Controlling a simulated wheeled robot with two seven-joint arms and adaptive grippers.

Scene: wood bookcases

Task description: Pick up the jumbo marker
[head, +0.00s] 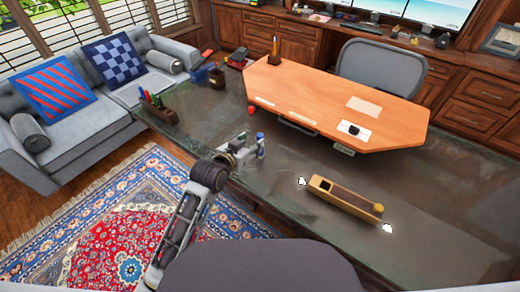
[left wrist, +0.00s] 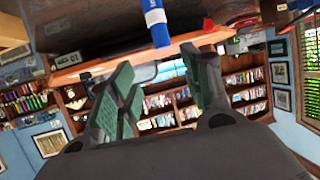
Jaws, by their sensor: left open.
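The jumbo marker (head: 260,138), blue and white, stands upright on the dark desk just beyond my left gripper. It also shows in the left wrist view (left wrist: 157,24), at the top, where the picture looks upside down, with its blue end pointing down. My left gripper (head: 249,151) is open and low over the desk's near edge, with the marker close to its fingertips. In the left wrist view the two green-padded fingers (left wrist: 164,80) are spread with nothing clamped between them. My right gripper is not in view.
A long wooden box (head: 345,199) lies to the right on the dark desk (head: 440,190), with small white items at its ends. A raised orange desktop (head: 340,98) stands behind. A pen holder (head: 158,108) and a red object (head: 251,110) stand farther left.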

